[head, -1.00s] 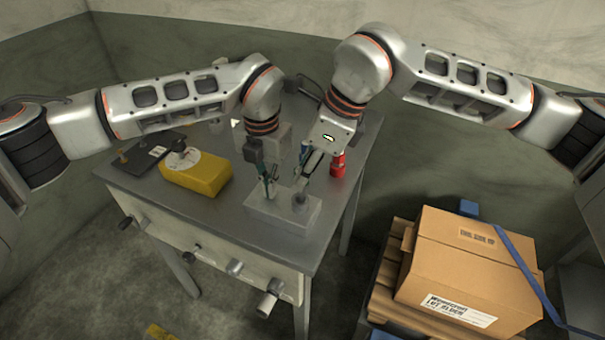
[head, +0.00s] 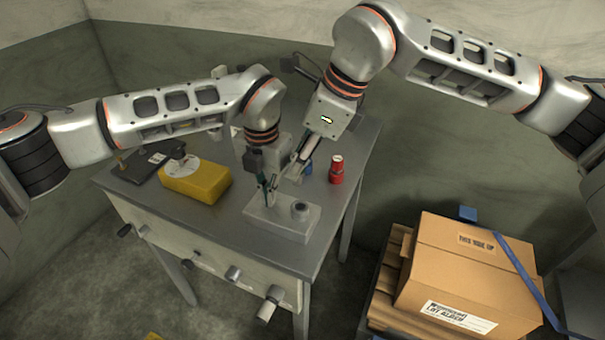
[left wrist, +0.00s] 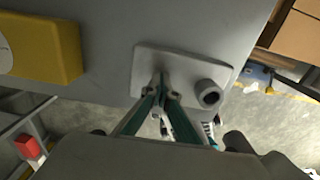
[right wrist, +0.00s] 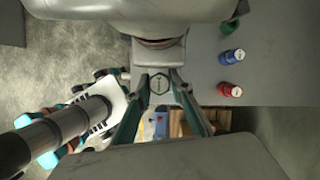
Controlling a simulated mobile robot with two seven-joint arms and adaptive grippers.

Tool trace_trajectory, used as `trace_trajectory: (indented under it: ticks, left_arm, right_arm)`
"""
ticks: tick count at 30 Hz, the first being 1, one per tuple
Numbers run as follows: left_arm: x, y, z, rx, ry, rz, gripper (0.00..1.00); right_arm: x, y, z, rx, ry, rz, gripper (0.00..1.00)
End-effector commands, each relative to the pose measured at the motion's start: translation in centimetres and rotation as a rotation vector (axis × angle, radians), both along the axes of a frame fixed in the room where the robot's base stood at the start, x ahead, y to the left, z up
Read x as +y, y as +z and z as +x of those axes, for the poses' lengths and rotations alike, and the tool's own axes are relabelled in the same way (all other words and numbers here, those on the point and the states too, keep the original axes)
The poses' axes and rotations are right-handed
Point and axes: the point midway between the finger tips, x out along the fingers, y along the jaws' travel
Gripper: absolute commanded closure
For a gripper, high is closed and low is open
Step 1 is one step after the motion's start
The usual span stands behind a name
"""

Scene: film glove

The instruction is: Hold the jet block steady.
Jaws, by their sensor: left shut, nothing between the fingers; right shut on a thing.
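The jet block, a grey slab (head: 284,226) with a round raised boss (head: 300,209), lies flat on the table; it also shows in the left wrist view (left wrist: 185,62). My left gripper (head: 269,197) is shut and empty, pointing down with its tips at the block's top, left of the boss. Its tips (left wrist: 162,78) look to be at the surface; firm contact cannot be told. My right gripper (head: 293,178) is above and behind the boss, clear of it.
A red bottle (head: 336,171) and a blue one (head: 308,168) stand behind the block; a green one (right wrist: 230,26) shows in the right wrist view. A yellow block (head: 196,180) lies left. The block is near the table's (head: 225,230) front right corner. A carton (head: 462,270) stands right.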

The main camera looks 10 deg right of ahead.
Motion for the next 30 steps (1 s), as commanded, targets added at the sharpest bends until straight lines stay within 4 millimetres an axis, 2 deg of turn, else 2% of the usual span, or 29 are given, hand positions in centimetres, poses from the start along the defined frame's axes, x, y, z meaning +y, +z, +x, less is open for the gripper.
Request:
trace_trajectory:
  ticks: [1,8,30]
  left_arm:
    - [-0.3,-0.7,-0.8,0.019,-0.009,0.003,1.0]
    - [-0.3,-0.5,-0.9,0.023,-0.007,0.001,1.0]
    - [-0.2,5.2,-0.2,0.008,0.002,-0.009,1.0]
  right_arm:
    - [0.1,-0.2,0.0,0.0,0.004,0.001,1.0]
    - [0.0,-0.5,-0.1,0.006,0.001,-0.001,1.0]
    - [-0.3,-1.2,-0.4,0.026,-0.003,-0.013,1.0]
